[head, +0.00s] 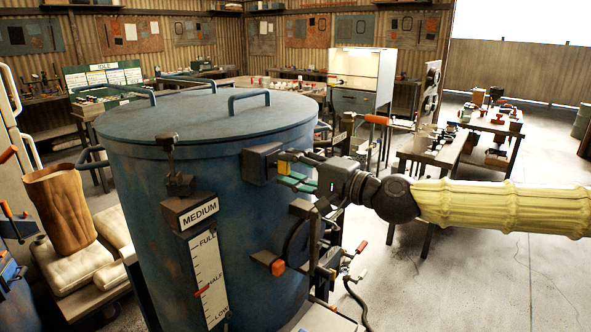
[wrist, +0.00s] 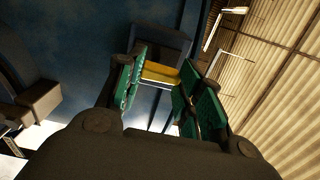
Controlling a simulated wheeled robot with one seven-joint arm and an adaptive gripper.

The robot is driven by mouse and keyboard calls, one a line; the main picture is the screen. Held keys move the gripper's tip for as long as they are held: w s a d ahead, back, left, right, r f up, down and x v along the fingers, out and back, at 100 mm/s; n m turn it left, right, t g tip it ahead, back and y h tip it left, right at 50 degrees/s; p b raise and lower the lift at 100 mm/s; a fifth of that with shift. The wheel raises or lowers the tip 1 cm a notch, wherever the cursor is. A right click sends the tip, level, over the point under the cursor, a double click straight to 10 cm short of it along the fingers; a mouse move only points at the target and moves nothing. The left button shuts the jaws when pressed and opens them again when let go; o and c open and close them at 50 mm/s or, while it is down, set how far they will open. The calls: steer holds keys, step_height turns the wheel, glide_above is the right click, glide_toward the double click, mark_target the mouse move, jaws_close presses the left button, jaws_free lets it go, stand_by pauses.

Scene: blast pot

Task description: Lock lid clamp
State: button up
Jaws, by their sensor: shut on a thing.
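The blue blast pot (head: 150,215) stands upright in the head view, with its round lid (head: 200,112) on top. The lid clamp (head: 260,163) is a dark block on the pot's upper right side, just below the lid rim. My gripper (head: 287,172), with green finger pads, reaches it from the right. In the wrist view my gripper (wrist: 158,92) is shut on the lid clamp, whose yellow part (wrist: 160,74) shows between the pads. The fingers hide part of the clamp, and I cannot tell whether it is locked.
A dark post fitting (head: 178,180) stands above the "MEDIUM" label, over a level gauge (head: 208,280). A round wheel and an orange-tipped lever (head: 277,267) sit below my gripper. A sack (head: 62,208) is at left. Workbenches stand behind; open floor (head: 480,270) lies at right.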

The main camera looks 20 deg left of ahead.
steer(key=shift+r, duration=0.1)
steer(key=o, duration=1.1)
steer(key=shift+s+a, duration=0.1)
steer(key=shift+a, duration=0.05)
steer(key=shift+c, duration=0.2)
steer(key=v, duration=1.2)
